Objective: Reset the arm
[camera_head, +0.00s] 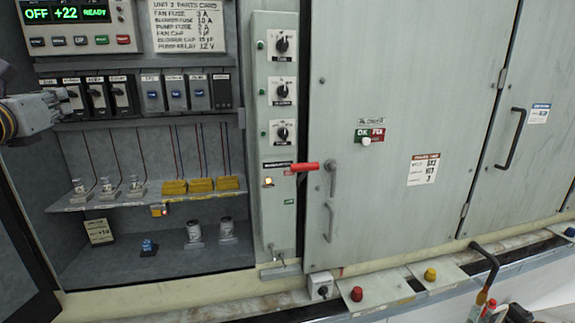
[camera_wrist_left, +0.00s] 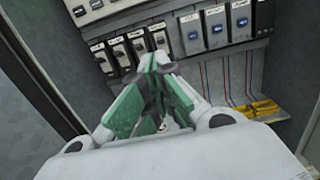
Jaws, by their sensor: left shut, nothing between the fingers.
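My left arm comes in from the left edge of the head view, and its gripper (camera_head: 68,102) is shut and empty at the left end of the breaker row. In the left wrist view the green-padded fingers (camera_wrist_left: 158,72) meet in front of the black-and-white breakers (camera_wrist_left: 128,50). I cannot tell whether the fingertips touch a breaker. The breakers also show in the head view (camera_head: 98,96), partly hidden by the gripper at the left. My right gripper is not in view.
The open cabinet holds a shelf (camera_head: 150,192) with small parts and yellow blocks (camera_head: 200,185). A dark open door (camera_head: 22,255) stands at the left. A red-handled lever (camera_head: 305,167) sticks out beside the closed grey door (camera_head: 390,120). Red and yellow buttons (camera_head: 430,274) line the front ledge.

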